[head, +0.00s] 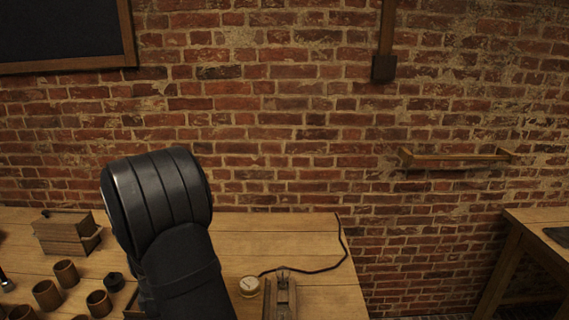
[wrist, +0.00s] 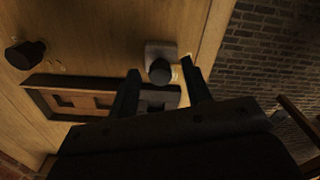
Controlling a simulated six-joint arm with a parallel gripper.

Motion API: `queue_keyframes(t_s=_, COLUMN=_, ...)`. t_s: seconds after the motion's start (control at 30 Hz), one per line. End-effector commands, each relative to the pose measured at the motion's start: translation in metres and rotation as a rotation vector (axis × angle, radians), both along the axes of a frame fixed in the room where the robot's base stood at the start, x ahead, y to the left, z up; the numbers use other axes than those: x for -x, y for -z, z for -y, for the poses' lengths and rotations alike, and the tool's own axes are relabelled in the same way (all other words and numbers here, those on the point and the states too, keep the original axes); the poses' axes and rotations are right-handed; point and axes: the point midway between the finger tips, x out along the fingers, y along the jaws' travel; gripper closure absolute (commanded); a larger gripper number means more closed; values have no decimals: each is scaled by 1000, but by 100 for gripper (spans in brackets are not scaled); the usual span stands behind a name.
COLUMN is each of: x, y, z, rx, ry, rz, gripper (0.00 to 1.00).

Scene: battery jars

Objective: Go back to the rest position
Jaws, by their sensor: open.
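My gripper (wrist: 160,85) shows in the wrist view with its two dark fingers spread apart and nothing between the tips. A dark round-topped piece (wrist: 160,71) on a small pale base (wrist: 158,50) lies on the table beyond the fingertips; I cannot tell its distance from them. A wooden tray with square openings (wrist: 75,98) lies to the left of the fingers and is partly hidden behind the left one. In the head view my black arm covers the middle of the table, and my gripper is hidden there.
On the table (head: 300,236) stand several brown jars (head: 47,294), a stacked wooden box (head: 66,232), a round dial (head: 249,286) and a wooden stand (head: 281,297). A black cable (head: 318,270) runs to the table's right edge. A brick wall (head: 300,130) with a small shelf (head: 455,158) rises behind.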

Motion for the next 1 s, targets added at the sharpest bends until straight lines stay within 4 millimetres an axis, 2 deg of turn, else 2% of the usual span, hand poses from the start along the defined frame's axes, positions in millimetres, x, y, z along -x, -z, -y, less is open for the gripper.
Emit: queue_keyframes(t_s=1.0, x=2, y=0, z=0, rx=0, ry=804, rz=0, gripper=55)
